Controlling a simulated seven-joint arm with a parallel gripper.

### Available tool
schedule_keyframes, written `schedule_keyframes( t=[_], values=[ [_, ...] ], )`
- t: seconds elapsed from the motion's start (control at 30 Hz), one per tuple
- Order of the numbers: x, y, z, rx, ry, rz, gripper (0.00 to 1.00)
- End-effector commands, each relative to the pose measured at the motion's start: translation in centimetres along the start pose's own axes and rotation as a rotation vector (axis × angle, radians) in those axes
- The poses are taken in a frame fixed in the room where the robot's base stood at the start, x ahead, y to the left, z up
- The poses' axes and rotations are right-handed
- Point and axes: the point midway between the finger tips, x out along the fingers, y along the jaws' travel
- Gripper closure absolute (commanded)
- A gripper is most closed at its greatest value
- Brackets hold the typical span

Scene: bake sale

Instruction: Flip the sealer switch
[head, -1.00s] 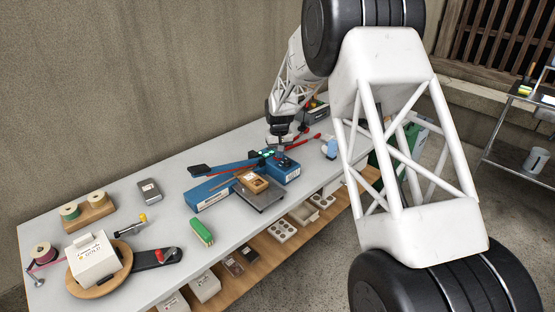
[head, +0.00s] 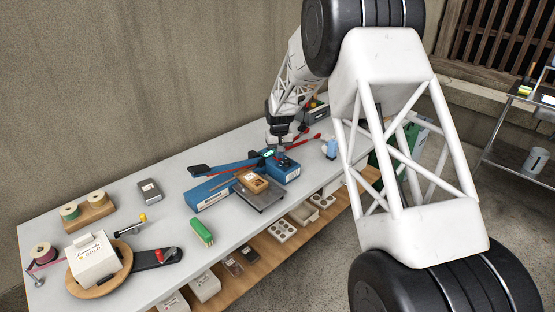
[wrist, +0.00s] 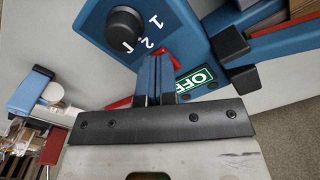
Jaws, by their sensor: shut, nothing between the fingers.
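In the head view the fingertips are hard to make out.
A scale (head: 262,196) with a brown block stands in front of the sealer. A white box (head: 93,259) sits on a round wooden turntable at the left. A green stapler-like item (head: 201,232) lies mid-table. Red-handled tools lie behind the sealer.

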Motion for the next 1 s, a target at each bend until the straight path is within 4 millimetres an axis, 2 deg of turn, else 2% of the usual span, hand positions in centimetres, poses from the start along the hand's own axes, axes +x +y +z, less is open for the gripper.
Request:
schedule_keyframes(
  t=[1.0],
  values=[
    [-5.8,0.0,0.0,0.000,0.001,0.000,1.00]
  ],
)
